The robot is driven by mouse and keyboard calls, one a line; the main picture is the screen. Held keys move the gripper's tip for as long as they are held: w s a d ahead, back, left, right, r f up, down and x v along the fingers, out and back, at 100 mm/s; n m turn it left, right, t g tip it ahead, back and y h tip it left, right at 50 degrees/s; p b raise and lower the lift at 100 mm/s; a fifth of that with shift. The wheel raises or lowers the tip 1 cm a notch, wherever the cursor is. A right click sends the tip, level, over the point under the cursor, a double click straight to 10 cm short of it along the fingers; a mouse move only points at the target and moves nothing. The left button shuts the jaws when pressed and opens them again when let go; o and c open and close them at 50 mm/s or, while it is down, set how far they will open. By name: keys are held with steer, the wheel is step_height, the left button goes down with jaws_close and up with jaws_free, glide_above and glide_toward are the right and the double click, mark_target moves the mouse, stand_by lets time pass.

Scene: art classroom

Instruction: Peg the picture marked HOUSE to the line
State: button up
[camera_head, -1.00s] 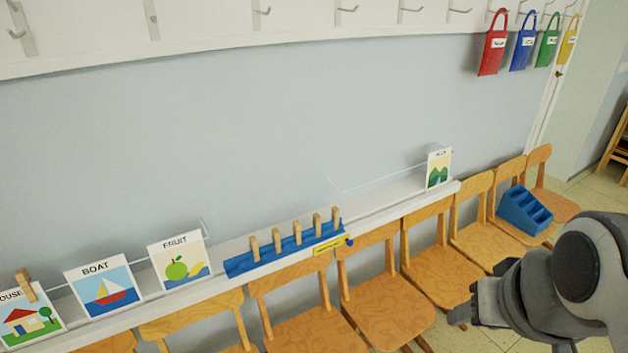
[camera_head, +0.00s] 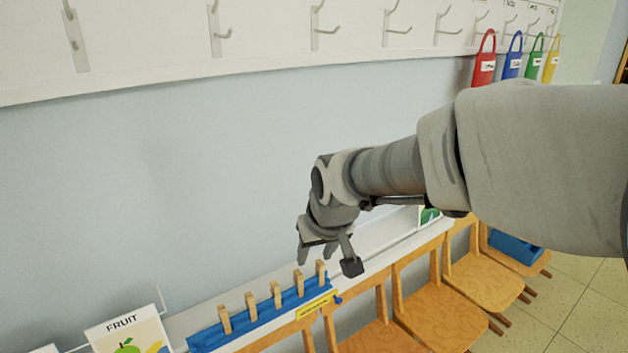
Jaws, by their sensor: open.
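My gripper (camera_head: 327,262) is open and empty, pointing down over the right end of a blue rack (camera_head: 205,340). Several wooden pegs stand upright in the rack; the rightmost peg (camera_head: 320,272) shows between or just behind my fingertips, and I cannot tell the exact depth. The FRUIT picture (camera_head: 122,329) is cut by the bottom edge at left, with a thin wire bracket (camera_head: 160,300) beside it. The HOUSE picture is out of view now.
A white ledge (camera_head: 385,236) runs along the wall above wooden chairs (camera_head: 432,305). My arm partly hides a green picture (camera_head: 430,215). A blue caddy (camera_head: 513,248) sits on a chair. Coat hooks (camera_head: 317,30) and coloured bags (camera_head: 484,68) hang above. The wall between is clear.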

steer(key=w+a+f+n, duration=0.2)
steer(key=w+a+f, duration=0.1)
steer(key=a+f, duration=0.65)
steer(key=n+g+y+b, duration=0.1)
glide_toward(223, 310)
steer(key=b+x, duration=0.6)
steer(key=x, duration=0.5)
steer(key=shift+a+f, duration=0.1)
steer(key=shift+f, duration=0.25)
jaws_close()
steer(key=shift+r, duration=0.1)
steer(key=shift+r+p, duration=1.2)
steer(key=shift+r, duration=1.85)
